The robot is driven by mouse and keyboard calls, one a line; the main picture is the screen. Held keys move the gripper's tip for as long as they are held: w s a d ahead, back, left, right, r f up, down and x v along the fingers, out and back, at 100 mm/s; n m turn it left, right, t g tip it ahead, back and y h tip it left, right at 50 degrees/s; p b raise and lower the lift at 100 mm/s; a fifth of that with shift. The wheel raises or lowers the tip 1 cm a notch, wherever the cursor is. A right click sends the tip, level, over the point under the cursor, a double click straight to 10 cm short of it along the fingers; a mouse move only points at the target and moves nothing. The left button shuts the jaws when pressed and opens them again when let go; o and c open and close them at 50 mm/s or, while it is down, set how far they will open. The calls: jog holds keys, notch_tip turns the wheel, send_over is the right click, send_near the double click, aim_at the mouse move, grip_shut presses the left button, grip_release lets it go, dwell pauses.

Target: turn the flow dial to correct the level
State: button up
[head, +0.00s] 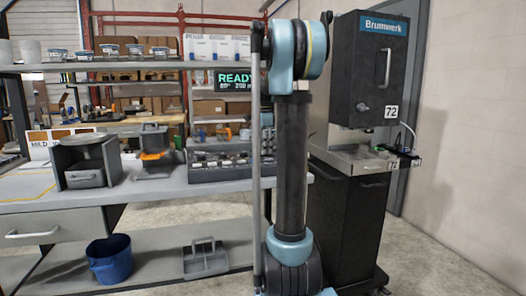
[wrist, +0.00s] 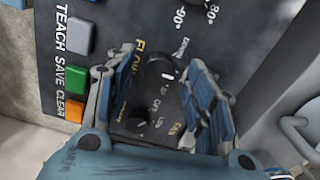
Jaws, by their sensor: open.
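The flow dial (wrist: 157,72) is a dark round knob on a black control panel, beside the yellow "FLOW" lettering in the wrist view. My gripper (wrist: 160,68) is open, with one finger on each side of the dial. I cannot tell whether either finger touches it. A second knob (wrist: 138,118) by the "FAN" lettering sits lower between the fingers. In the head view a lit display (head: 233,79) reads "READY" with smaller text, partly cut off by my arm. The dial and my gripper do not show clearly in the head view.
A pale curved part (wrist: 298,130) stands at the lower right of the wrist view. A black Brunnwerk machine (head: 375,75) stands right of my arm.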

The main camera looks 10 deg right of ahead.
jog(key=shift+f, duration=0.4)
jog(key=c, duration=1.1)
jog(key=shift+n, duration=0.3)
jog(key=n, duration=0.5)
jog(key=shift+w+n, duration=0.1)
jog(key=shift+n, duration=0.2)
jog(key=n, duration=0.5)
jog(key=shift+n, duration=0.3)
jog(key=shift+o, duration=0.2)
